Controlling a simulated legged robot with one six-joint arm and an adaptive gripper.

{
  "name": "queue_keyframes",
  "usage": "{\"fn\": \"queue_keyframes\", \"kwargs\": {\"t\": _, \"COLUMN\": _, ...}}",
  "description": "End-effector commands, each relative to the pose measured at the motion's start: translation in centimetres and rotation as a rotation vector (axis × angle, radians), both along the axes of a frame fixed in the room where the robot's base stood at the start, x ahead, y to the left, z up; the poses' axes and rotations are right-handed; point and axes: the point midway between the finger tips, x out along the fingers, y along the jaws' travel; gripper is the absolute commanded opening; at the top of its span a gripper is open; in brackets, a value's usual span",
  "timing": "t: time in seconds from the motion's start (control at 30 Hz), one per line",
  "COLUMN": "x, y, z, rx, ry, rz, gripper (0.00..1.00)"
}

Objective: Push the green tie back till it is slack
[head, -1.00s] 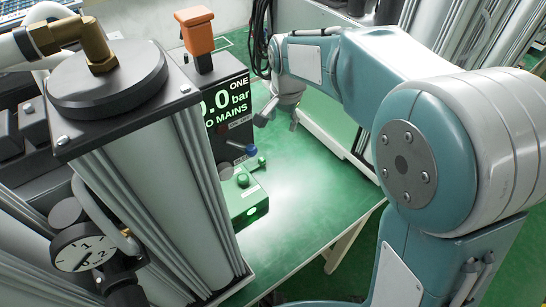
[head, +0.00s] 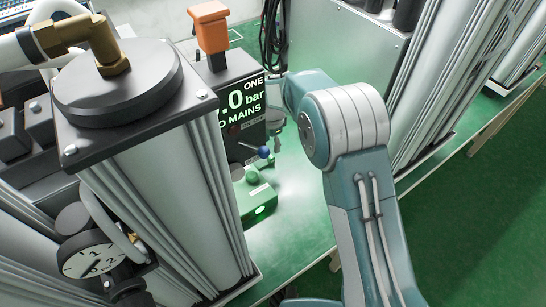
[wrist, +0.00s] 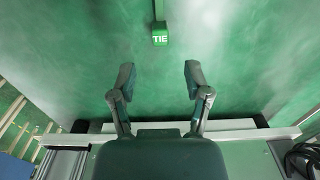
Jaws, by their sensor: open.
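A small green block marked TIE (wrist: 160,36) shows near the top of the wrist view, with a thin green bar running up from it. My gripper (wrist: 157,80) is open and empty below it in that view. The block lies beyond the fingertips, roughly centred between them, with a visible gap. In the head view a green box (head: 258,205) with a lit spot and a green knob (head: 252,178) stands beside the column. I cannot tell which part of it is the tie. The gripper is mostly hidden behind my arm and the panel there.
A black panel (head: 240,100) with a bar reading and an orange cap (head: 209,25) stands behind a grey column (head: 165,175). A blue knob (head: 264,152) sticks out near the panel. A dial gauge (head: 92,258) is at lower left. Green bench top is clear right of the box.

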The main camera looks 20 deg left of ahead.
Motion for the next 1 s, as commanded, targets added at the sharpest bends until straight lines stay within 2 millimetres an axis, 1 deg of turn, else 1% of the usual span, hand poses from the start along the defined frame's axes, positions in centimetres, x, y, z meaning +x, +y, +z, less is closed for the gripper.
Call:
{"fn": "queue_keyframes", "kwargs": {"t": 0.03, "x": -0.1, "y": 0.0, "z": -1.2, "rx": -0.003, "ry": 0.004, "rz": 0.001, "gripper": 0.63}}
{"fn": "queue_keyframes", "kwargs": {"t": 0.2, "x": -0.1, "y": 0.1, "z": -4.3, "rx": -0.004, "ry": 0.003, "rz": 0.002, "gripper": 0.63}}
{"fn": "queue_keyframes", "kwargs": {"t": 0.3, "x": -0.1, "y": 0.1, "z": -5.8, "rx": -0.002, "ry": 0.002, "rz": 0.002, "gripper": 0.63}}
{"fn": "queue_keyframes", "kwargs": {"t": 0.4, "x": 0.0, "y": 0.1, "z": -6.9, "rx": -0.002, "ry": 0.001, "rz": 0.002, "gripper": 0.63}}
{"fn": "queue_keyframes", "kwargs": {"t": 0.53, "x": 0.0, "y": 0.0, "z": -7.6, "rx": 0.0, "ry": 0.0, "rz": 0.001, "gripper": 0.63}}
{"fn": "queue_keyframes", "kwargs": {"t": 0.77, "x": 0.0, "y": 0.0, "z": -7.7, "rx": 0.0, "ry": 0.0, "rz": 0.001, "gripper": 0.63}}
{"fn": "queue_keyframes", "kwargs": {"t": 0.8, "x": 0.0, "y": 0.0, "z": -7.7, "rx": -0.001, "ry": -0.001, "rz": 0.001, "gripper": 0.58}}
{"fn": "queue_keyframes", "kwargs": {"t": 0.87, "x": 0.0, "y": 0.1, "z": -7.7, "rx": -0.001, "ry": 0.0, "rz": 0.002, "gripper": 0.32}}
{"fn": "queue_keyframes", "kwargs": {"t": 0.9, "x": 0.0, "y": 0.1, "z": -7.7, "rx": -0.001, "ry": 0.0, "rz": 0.002, "gripper": 0.14}}
{"fn": "queue_keyframes", "kwargs": {"t": 0.93, "x": 0.0, "y": 0.1, "z": -7.7, "rx": -0.001, "ry": -0.001, "rz": 0.002, "gripper": 0.0}}
{"fn": "queue_keyframes", "kwargs": {"t": 1.0, "x": 0.0, "y": 0.1, "z": -7.7, "rx": -0.001, "ry": -0.001, "rz": 0.002, "gripper": 0.0}}
